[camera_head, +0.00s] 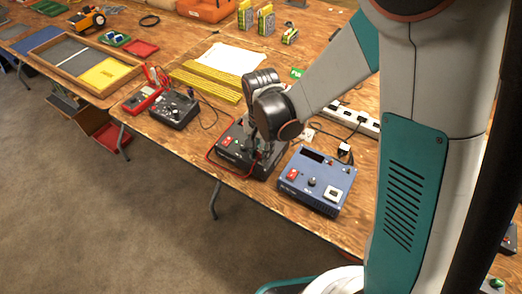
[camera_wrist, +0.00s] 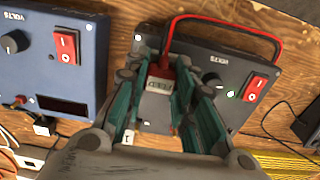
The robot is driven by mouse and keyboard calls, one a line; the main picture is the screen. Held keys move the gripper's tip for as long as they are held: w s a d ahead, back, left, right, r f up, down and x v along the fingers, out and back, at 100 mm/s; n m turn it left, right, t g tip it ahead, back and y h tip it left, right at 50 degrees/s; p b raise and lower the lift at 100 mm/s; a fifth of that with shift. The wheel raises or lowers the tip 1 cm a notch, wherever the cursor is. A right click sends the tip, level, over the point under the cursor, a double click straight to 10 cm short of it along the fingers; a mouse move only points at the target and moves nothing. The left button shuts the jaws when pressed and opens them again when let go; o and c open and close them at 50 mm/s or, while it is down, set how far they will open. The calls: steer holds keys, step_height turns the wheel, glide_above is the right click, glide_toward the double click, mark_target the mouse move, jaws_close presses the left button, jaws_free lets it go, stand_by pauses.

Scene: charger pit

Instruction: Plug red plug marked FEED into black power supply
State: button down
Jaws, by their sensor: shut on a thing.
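The black power supply (camera_head: 231,150) sits near the table's front edge, under my gripper (camera_head: 256,150). In the wrist view, the black power supply (camera_wrist: 232,65) shows a red rocker switch and a VOLTS knob. My gripper (camera_wrist: 163,68) is shut on the red plug (camera_wrist: 160,72), which has a pale label that reads upside down. The plug is over the left part of the black supply's face. A red cable (camera_wrist: 240,27) loops from it past the supply's edge. Whether the plug's tip is in a socket is hidden.
A blue power supply (camera_head: 318,180) stands close beside the black one, and also shows in the wrist view (camera_wrist: 60,85). Another dark device (camera_head: 174,107) and a red meter (camera_head: 142,99) lie to the left. A white power strip (camera_head: 352,118) lies behind.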

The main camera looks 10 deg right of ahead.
steer(key=shift+f, duration=0.15)
stand_by(0.4)
steer(key=c, duration=1.3)
jaws_free()
steer(key=shift+o, duration=0.5)
steer(key=shift+o, duration=1.3)
steer(key=shift+r, duration=0.2)
steer(key=shift+r+p, duration=2.55)
steer(key=shift+r, duration=1.1)
